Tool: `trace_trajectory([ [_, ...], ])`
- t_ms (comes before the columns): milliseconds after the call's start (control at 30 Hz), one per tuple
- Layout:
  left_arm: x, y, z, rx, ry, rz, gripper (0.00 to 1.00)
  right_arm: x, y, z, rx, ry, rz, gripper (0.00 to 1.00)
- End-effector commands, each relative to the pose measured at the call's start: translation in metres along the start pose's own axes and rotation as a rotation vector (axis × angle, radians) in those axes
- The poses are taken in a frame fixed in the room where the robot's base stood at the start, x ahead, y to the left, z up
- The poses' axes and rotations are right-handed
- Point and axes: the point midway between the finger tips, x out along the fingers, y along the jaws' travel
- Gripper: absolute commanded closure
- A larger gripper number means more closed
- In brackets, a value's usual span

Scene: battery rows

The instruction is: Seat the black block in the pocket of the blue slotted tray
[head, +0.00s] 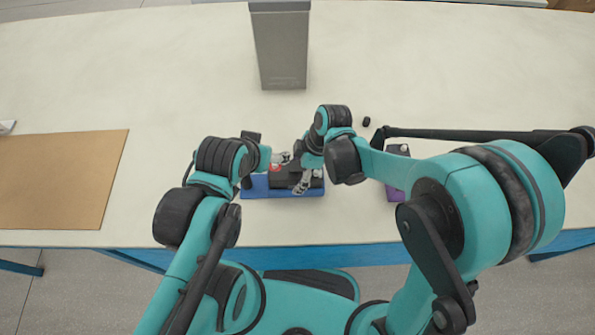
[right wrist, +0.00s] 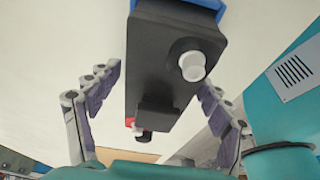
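The blue slotted tray (head: 256,189) lies near the table's front edge, partly hidden by my arms. The black block (head: 284,180) is over the tray, with a red spot on top; I cannot tell whether it is seated. In the right wrist view the block (right wrist: 165,65) is large, with a white cap and a red part, and a bit of blue tray shows beyond it. My right gripper (right wrist: 160,82) is open, its fingers on either side of the block with a gap at the left finger. My left gripper (head: 272,157) is close beside the block; its fingers are unclear.
A purple tray (head: 393,194) with a dark piece is partly hidden behind my right arm. A small black piece (head: 366,121) lies nearby. A tall grey box (head: 281,50) stands at the back. A tan mat (head: 65,180) lies at left. The back right is clear.

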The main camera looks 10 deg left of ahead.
Motion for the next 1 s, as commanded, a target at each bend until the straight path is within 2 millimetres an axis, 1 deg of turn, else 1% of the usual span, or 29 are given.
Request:
trace_trajectory([
  [233,0.000,0.000,0.000,0.000,0.000,0.000,0.24,0.000,0.000,0.001,0.000,-0.002,0.000,0.21],
  [367,0.000,0.000,0.000,0.000,0.000,0.000,0.24,-0.009,0.000,0.001,0.001,-0.001,0.000,0.21],
  [467,0.000,0.000,0.000,0.000,0.000,0.000,0.24,-0.026,0.000,0.001,0.002,-0.001,0.000,0.21],
  [700,0.000,0.000,0.000,0.000,0.000,0.000,0.24,-0.080,0.000,0.001,0.002,-0.001,0.000,0.21],
  [800,0.000,0.000,0.000,0.000,0.000,0.000,0.24,-0.098,0.000,0.001,0.001,-0.001,0.000,0.21],
  [900,0.000,0.000,0.000,0.000,0.000,0.000,0.24,-0.110,0.000,0.001,0.001,-0.001,0.000,0.21],
  [1000,0.000,0.000,0.000,0.000,0.000,0.000,0.24,-0.117,0.000,0.000,0.001,-0.001,0.000,0.21],
])
